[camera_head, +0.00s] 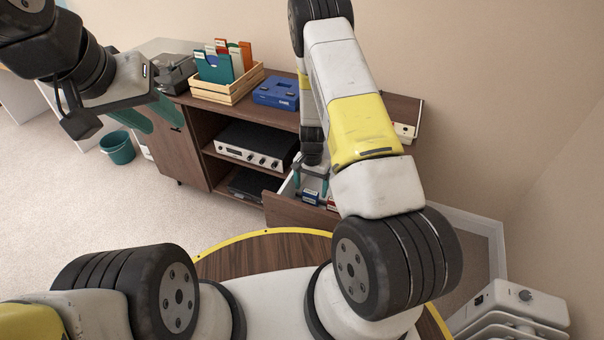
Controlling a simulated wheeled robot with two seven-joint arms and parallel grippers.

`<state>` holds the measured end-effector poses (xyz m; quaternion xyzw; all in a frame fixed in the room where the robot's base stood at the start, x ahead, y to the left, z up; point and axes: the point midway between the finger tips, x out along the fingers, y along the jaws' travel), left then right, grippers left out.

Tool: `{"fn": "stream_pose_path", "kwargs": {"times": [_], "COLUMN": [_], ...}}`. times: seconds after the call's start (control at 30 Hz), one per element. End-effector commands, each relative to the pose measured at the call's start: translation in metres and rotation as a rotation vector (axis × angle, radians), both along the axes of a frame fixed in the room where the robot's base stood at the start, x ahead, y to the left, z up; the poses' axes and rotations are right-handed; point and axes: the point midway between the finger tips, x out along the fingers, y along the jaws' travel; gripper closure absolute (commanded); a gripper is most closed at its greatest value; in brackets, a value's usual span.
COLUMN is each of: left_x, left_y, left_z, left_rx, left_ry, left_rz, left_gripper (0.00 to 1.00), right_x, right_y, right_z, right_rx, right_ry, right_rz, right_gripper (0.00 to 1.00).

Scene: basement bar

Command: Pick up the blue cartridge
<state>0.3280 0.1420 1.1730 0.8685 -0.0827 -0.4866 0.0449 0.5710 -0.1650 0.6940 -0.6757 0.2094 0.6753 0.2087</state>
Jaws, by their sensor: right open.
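A small blue cartridge (310,196) with a pale label lies in the open drawer (292,213) of the wooden cabinet. My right gripper (311,184) points down into this drawer with teal fingers apart, just above or around the blue cartridge; I cannot tell whether they touch it. A red cartridge (332,203) lies to the right of the blue one, partly hidden by my arm. My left gripper (166,122) is at the upper left, in front of the cabinet's left end and away from the drawer; its jaw gap is unclear.
The cabinet top holds a wooden crate of folders (226,88) and a blue device (276,93). A silver amplifier (255,145) stands on the shelf. A teal bin (117,148) is on the floor at left. A white appliance (515,305) stands at lower right.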

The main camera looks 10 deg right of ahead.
Motion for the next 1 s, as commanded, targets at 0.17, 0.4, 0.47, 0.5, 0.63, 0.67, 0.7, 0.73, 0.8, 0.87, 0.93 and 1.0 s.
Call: {"fn": "stream_pose_path", "kwargs": {"times": [0.17, 0.4, 0.47, 0.5, 0.63, 0.67, 0.7, 0.73, 0.8, 0.87, 0.93, 1.0], "left_x": [0.0, 0.0, 0.0, 0.0, 0.0, 0.0, 0.0, 0.0, 0.0, 0.0, 0.0, 0.0], "left_y": [0.0, 0.0, 0.0, 0.0, 0.0, 0.0, 0.0, 0.0, 0.0, 0.0, 0.0, 0.0], "left_z": [0.0, 0.0, 0.0, 0.0, 0.0, 0.0, 0.0, 0.0, 0.0, 0.0, 0.0, 0.0], "left_rx": [0.0, 0.0, 0.0, 0.0, 0.0, 0.0, 0.0, 0.0, 0.0, 0.0, 0.0, 0.0], "left_ry": [0.0, 0.0, 0.0, 0.0, 0.0, 0.0, 0.0, 0.0, 0.0, 0.0, 0.0, 0.0], "left_rz": [0.0, 0.0, 0.0, 0.0, 0.0, 0.0, 0.0, 0.0, 0.0, 0.0, 0.0, 0.0], "left_gripper": [0.6, 0.6, 0.6, 0.6, 0.6, 0.6, 0.6, 0.6, 0.6, 0.6, 0.6, 0.6], "right_x": [-0.001, 0.0, 0.0, 0.0, 0.001, 0.001, 0.001, 0.001, 0.0, 0.0, 0.0, 0.0], "right_y": [0.0, 0.001, 0.001, 0.001, 0.001, 0.001, 0.001, 0.001, 0.001, 0.001, 0.001, 0.001], "right_z": [-0.022, -0.057, -0.063, -0.065, -0.067, -0.067, -0.067, -0.067, -0.067, -0.067, -0.067, -0.067], "right_rx": [0.0, 0.001, 0.001, 0.001, 0.001, 0.001, 0.001, 0.001, 0.001, 0.001, 0.001, 0.001], "right_ry": [0.002, 0.002, 0.002, 0.001, -0.001, -0.001, -0.001, -0.001, -0.001, 0.0, 0.0, 0.0], "right_rz": [-0.001, 0.0, 0.0, 0.0, 0.0, 0.0, 0.0, 0.0, 0.0, 0.0, 0.0, 0.0], "right_gripper": [0.2, 0.2, 0.2, 0.2, 0.2, 0.2, 0.2, 0.2, 0.28, 0.4, 0.53, 0.67]}}
